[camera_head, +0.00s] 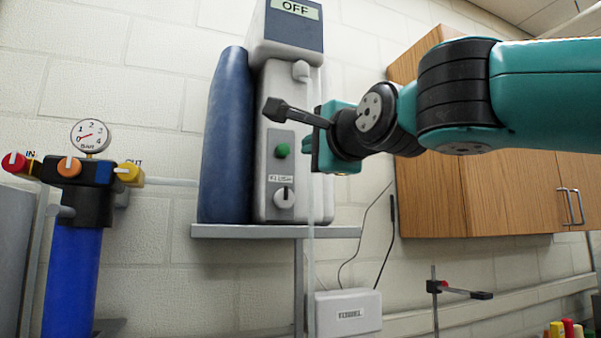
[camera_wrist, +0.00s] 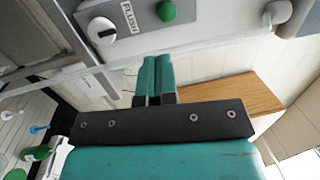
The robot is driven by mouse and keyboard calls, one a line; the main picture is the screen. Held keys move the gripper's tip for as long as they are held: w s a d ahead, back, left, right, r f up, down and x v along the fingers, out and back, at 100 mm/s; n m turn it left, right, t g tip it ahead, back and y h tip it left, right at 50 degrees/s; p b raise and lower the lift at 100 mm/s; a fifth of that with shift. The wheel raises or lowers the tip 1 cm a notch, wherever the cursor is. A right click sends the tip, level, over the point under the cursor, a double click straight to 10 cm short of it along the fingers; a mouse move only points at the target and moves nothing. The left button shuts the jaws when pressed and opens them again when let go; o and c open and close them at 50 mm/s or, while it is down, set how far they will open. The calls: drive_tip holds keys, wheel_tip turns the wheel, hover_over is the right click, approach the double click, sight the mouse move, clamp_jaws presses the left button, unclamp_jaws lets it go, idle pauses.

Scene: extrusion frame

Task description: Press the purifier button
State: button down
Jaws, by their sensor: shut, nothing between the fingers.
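The purifier (camera_head: 290,95) is a white unit on a wall shelf, with an OFF display (camera_head: 293,10) at its top. Its round green button (camera_head: 282,150) sits on a grey panel, above a FLUSH label and a white knob (camera_head: 284,199). The wrist view shows the green button (camera_wrist: 166,11) and the knob (camera_wrist: 101,30) turned sideways. My gripper (camera_head: 306,146) is just right of the button in the head view, its teal fingers shut and empty. In the wrist view the fingertips (camera_wrist: 156,58) are apart from the button. Their depth from the panel is hard to judge.
A thin clear tube (camera_head: 311,225) runs vertically by the purifier's right side, close to my fingers. A blue cylinder (camera_head: 227,140) stands at its left. The shelf (camera_head: 240,231) is below. A wooden cabinet (camera_head: 480,190) hangs at the right. A gauge and blue filter (camera_head: 70,270) stand left.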

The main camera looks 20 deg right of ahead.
drive_tip(key=shift+b+v, duration=1.05)
drive_tip(key=shift+v, duration=0.35)
drive_tip(key=shift+d, duration=0.1)
drive_tip(key=s+a+f+n+g+y, duration=0.15)
drive_tip(key=f+n+g, duration=0.4)
drive_tip(key=f, duration=0.75)
drive_tip(key=a+f+n+g, duration=0.35)
drive_tip(key=f+n, duration=0.35)
drive_tip(key=f, duration=0.6)
drive_tip(key=s+d+f+n+g, duration=0.2)
drive_tip(key=s+f+n+g, duration=0.8)
drive_tip(key=s+f, duration=0.8)
drive_tip(key=shift+s+d+f+n, duration=0.2)
drive_tip(key=shift+d+f+n, duration=0.2)
drive_tip(key=shift+f, duration=0.55)
